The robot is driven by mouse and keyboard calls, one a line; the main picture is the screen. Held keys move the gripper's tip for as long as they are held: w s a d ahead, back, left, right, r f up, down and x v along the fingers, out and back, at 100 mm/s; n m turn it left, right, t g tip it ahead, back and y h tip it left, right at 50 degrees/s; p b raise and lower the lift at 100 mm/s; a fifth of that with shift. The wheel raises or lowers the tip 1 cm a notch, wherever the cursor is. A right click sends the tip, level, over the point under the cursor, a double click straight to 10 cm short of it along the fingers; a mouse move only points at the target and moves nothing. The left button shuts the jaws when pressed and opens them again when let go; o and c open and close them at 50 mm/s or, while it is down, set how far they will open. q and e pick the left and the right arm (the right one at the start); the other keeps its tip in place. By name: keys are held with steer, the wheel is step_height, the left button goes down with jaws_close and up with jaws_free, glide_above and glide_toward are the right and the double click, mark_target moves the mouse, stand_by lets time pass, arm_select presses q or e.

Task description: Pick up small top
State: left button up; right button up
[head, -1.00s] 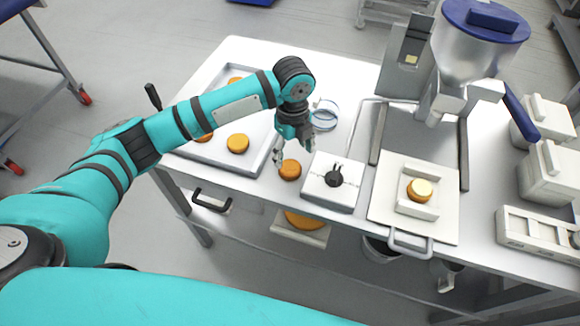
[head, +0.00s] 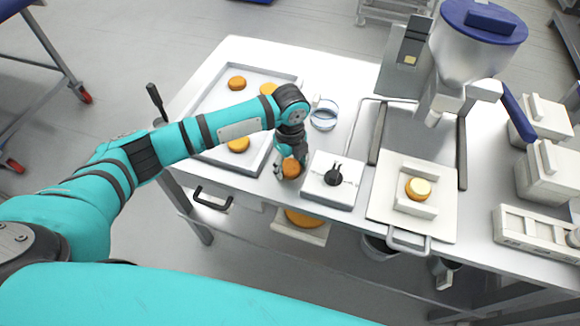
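The small top (head: 291,168) is an orange-brown round at the front edge of the table, left of a white block with a black knob. My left gripper (head: 291,170) points down over it, with a finger on each side, hiding the round's sides. Whether the fingers press on it or stand just apart is too small to tell. The round looks to be at table height. A filled round (head: 419,188) with a pale upper face sits in a white holder on the right. My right gripper is not in view.
The white knob block (head: 331,181) stands close to the right of my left gripper. A metal tray (head: 262,158) with several orange rounds lies to the left, partly under my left arm. A clear ring (head: 324,115) lies behind. A hopper machine (head: 462,70) stands at right.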

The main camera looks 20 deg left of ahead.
arm_select(q)
steer(key=shift+c, duration=0.6)
steer(key=shift+r, duration=0.15)
